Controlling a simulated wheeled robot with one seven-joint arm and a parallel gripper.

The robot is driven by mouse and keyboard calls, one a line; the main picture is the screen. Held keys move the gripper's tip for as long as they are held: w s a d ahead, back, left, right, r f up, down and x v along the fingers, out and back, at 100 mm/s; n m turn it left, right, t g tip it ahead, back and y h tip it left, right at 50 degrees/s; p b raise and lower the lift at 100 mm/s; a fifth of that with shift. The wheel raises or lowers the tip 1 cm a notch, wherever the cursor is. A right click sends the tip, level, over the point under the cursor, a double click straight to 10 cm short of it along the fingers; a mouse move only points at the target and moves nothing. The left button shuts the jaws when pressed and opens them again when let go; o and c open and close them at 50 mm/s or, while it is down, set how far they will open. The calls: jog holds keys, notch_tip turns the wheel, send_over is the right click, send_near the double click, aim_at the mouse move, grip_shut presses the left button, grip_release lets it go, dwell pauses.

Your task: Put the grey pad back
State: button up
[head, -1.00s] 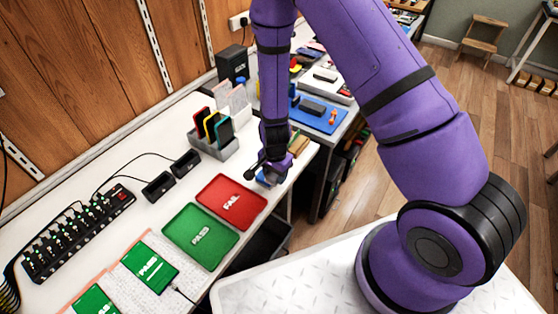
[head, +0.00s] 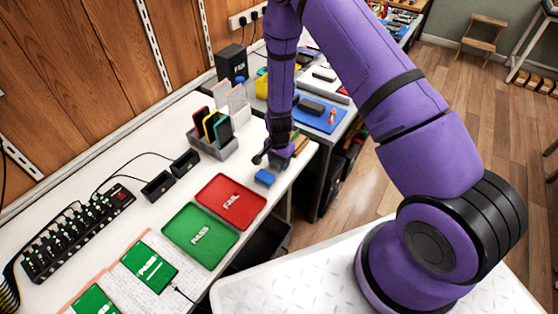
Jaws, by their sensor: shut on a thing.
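My gripper (head: 278,161) is at the right end of the white bench, pointing down and just behind the blue block. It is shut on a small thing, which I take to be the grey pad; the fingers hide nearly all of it. I cannot tell whether the held thing touches the bench. No other grey pad can be made out.
A red FAIL tray (head: 247,218) and a green PASS tray (head: 178,237) lie to the front left. A grey rack (head: 215,149) of coloured phones stands behind left. A wooden block (head: 300,146) sits close right of my gripper, near the bench edge.

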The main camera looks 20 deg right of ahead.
jog(key=o, duration=1.1)
jog(key=shift+f, duration=0.1)
jog(key=shift+o, duration=0.2)
notch_tip(320, 180, up, 12)
jog(key=shift+r, duration=0.25)
jog(key=s+d+r+n+t+y, duration=0.1)
jog(key=s+r+n, duration=0.2)
jog(key=r, duration=1.1)
jog(key=s+d+r+n+t, duration=0.15)
jog(key=s+r, duration=0.25)
jog(key=r, duration=0.9)
jog(key=s+d+r+n+t, duration=0.1)
jog(key=s+d+r+n, duration=0.1)
jog(key=s+r, duration=0.5)
jog(key=s+d+r+n+t+h, duration=0.1)
jog(key=s+r+n, duration=0.3)
jog(key=s, duration=1.1)
jog(key=shift+d+r+t, duration=0.35)
jog(key=shift+d+r, duration=0.35)
jog(key=shift+r, duration=1.1)
